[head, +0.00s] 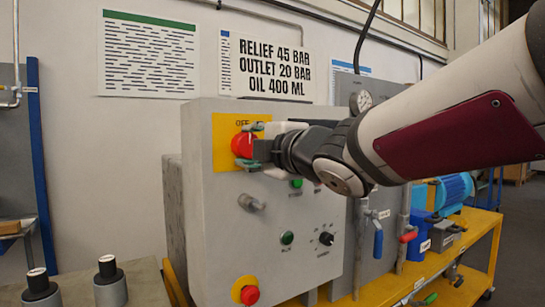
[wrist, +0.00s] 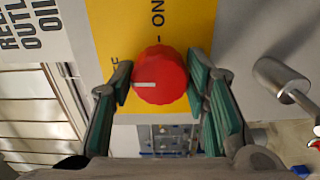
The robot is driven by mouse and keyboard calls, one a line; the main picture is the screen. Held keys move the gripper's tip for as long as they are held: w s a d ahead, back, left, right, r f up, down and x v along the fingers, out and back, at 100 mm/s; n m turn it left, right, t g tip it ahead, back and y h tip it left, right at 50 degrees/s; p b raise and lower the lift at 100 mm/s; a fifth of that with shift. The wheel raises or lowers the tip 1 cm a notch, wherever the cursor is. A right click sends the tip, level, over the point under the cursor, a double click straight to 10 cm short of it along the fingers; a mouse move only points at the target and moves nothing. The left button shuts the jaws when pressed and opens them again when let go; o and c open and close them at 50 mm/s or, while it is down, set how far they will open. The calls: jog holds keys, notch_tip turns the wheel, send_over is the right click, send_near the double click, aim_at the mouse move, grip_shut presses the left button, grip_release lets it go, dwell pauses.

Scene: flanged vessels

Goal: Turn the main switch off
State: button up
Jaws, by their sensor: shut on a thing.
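The main switch is a round red knob on a yellow plate (head: 226,157). The knob (head: 242,145) shows at the upper left of the grey panel in the head view. In the wrist view the knob (wrist: 160,75) sits between the green-padded fingers of my gripper (wrist: 160,88), which is shut on it. Its white mark points left in the wrist view, toward a letter partly hidden by the left finger. "ON" stands above the knob there. In the head view "OFF" is at the plate's top, and my gripper (head: 257,148) covers the knob's right side.
A metal key-like fitting (head: 251,203) sticks out below the switch; it also shows at right in the wrist view (wrist: 283,80). Lower are a green button (head: 287,238), a black selector (head: 326,239) and a red stop button (head: 249,294). Pipes and valves stand at right.

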jog(key=shift+n, duration=0.3)
jog(key=o, duration=1.2)
jog(key=shift+c, duration=0.2)
jog(key=v, duration=1.2)
